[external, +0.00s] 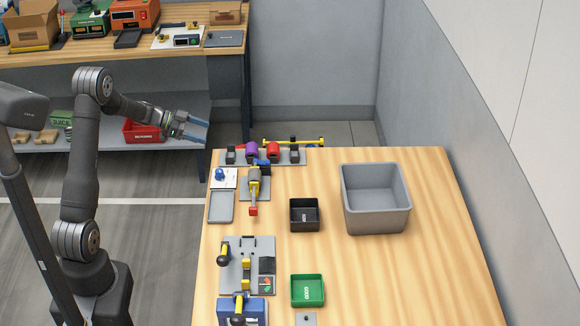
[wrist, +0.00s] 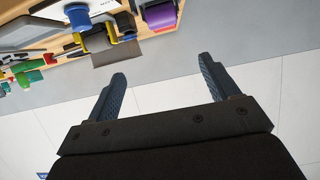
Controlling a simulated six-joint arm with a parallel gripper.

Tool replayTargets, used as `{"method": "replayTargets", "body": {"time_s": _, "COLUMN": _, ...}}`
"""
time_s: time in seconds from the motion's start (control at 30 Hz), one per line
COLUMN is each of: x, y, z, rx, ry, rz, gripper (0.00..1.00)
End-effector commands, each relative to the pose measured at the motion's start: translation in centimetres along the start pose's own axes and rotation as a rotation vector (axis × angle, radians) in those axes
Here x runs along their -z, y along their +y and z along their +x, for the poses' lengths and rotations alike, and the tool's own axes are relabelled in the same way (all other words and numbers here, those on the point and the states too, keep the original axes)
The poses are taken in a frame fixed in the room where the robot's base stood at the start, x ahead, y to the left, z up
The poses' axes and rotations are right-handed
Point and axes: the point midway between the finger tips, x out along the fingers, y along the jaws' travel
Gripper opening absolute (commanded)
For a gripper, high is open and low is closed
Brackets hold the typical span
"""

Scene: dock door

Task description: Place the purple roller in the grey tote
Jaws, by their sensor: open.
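The purple roller (external: 252,150) sits in a grey rack at the far left corner of the table, beside a red roller (external: 273,150). It also shows in the wrist view (wrist: 160,14) at the top edge, partly cut off. The grey tote (external: 375,198) stands on the right half of the table and looks empty. My gripper (external: 203,131) is open and empty, off the table's left edge and to the left of the rack. In the wrist view its two blue fingers (wrist: 162,84) are spread wide over the floor, apart from the roller.
A yellow-handled fixture (external: 254,185) stands in front of the rack. A black bin (external: 304,215) and a green bin (external: 308,290) sit mid-table. A grey wall runs along the right. A second bench (external: 190,60) with equipment stands behind. The table's right front is clear.

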Motion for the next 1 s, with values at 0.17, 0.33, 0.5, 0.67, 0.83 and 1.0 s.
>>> {"method": "replayTargets", "body": {"time_s": 0.17, "x": 0.0, "y": 0.0, "z": 0.0, "rx": 0.000, "ry": 0.000, "rz": 0.000, "gripper": 0.80}}
{"method": "replayTargets", "body": {"time_s": 0.33, "x": -0.6, "y": -1.1, "z": -0.8, "rx": 0.000, "ry": 0.001, "rz": 0.001, "gripper": 0.80}}
{"method": "replayTargets", "body": {"time_s": 0.5, "x": -0.6, "y": -0.9, "z": 0.7, "rx": -0.004, "ry": 0.000, "rz": 0.001, "gripper": 0.80}}
{"method": "replayTargets", "body": {"time_s": 0.67, "x": -0.6, "y": -0.9, "z": 4.2, "rx": -0.006, "ry": 0.000, "rz": 0.002, "gripper": 0.80}}
{"method": "replayTargets", "body": {"time_s": 0.83, "x": -0.6, "y": -0.8, "z": 7.9, "rx": -0.006, "ry": 0.000, "rz": 0.002, "gripper": 0.80}}
{"method": "replayTargets", "body": {"time_s": 1.0, "x": -0.6, "y": -0.9, "z": 10.5, "rx": -0.004, "ry": 0.000, "rz": 0.002, "gripper": 0.80}}
